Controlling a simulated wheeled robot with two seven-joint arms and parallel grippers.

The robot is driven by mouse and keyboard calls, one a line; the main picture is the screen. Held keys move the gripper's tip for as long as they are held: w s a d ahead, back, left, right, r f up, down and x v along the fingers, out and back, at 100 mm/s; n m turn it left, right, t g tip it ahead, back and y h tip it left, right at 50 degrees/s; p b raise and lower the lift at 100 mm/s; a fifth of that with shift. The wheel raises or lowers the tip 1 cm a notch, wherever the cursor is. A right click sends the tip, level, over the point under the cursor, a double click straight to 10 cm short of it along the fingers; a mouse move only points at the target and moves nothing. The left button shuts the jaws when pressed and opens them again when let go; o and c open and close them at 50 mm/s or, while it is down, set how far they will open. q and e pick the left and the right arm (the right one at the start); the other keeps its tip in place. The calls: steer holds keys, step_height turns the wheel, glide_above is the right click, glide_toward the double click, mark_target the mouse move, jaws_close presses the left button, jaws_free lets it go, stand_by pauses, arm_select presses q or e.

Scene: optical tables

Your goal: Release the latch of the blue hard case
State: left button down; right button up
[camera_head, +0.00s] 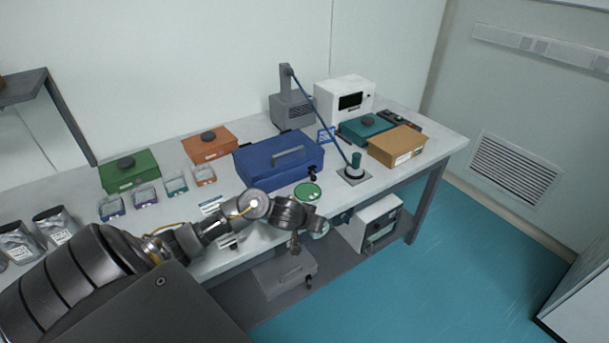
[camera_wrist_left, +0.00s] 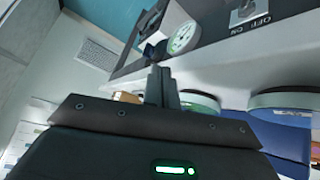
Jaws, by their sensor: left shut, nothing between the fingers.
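The blue hard case (camera_head: 270,172) sits closed on the table, with a grey handle on its lid. A small dark latch (camera_head: 312,171) shows at the right end of its front side. My left gripper (camera_head: 295,247) is in front of the table's front edge, nearer to me than the case and apart from it. In the left wrist view its fingers (camera_wrist_left: 161,86) are shut with nothing between them. A blue surface, probably the case (camera_wrist_left: 289,140), shows at the right there; the latch cannot be made out. My right gripper is not in view.
A green disc (camera_head: 307,191) lies in front of the case. A blue-armed stand (camera_head: 354,174), a cardboard box (camera_head: 396,146) and a teal case (camera_head: 362,131) stand to the right. Orange (camera_head: 209,147) and green (camera_head: 131,173) cases are left. A lower shelf holds a grey case (camera_head: 284,274).

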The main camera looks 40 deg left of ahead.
arm_select(q)
steer(key=w+a+r+n, duration=0.1)
steer(key=a+r+n, duration=0.2)
steer(key=a+r, duration=0.3)
steer(key=w+a+r+n+g, duration=0.1)
steer(key=a+r+n, duration=0.3)
steer(key=a, duration=0.7)
steer(key=shift+w+r+y, duration=0.3)
steer(key=shift+w+r, duration=0.3)
steer(key=shift+r, duration=0.35)
steer(key=shift+d, duration=0.1)
glide_toward(305, 184)
steer(key=w+a+f, duration=0.2)
steer(key=f, duration=0.1)
steer(key=shift+w+a+f, duration=0.15)
steer(key=shift+w+a, duration=0.1)
steer(key=shift+a, duration=0.15)
steer(key=w, duration=0.1)
steer(key=d, duration=0.1)
steer(key=w+p, duration=0.1)
steer(key=shift+w+d+f, duration=0.3)
steer(key=shift+w+f, duration=0.05)
steer(key=shift+w+d+f, duration=0.15)
steer(key=shift+w+d, duration=0.15)
steer(key=shift+w, duration=0.1)
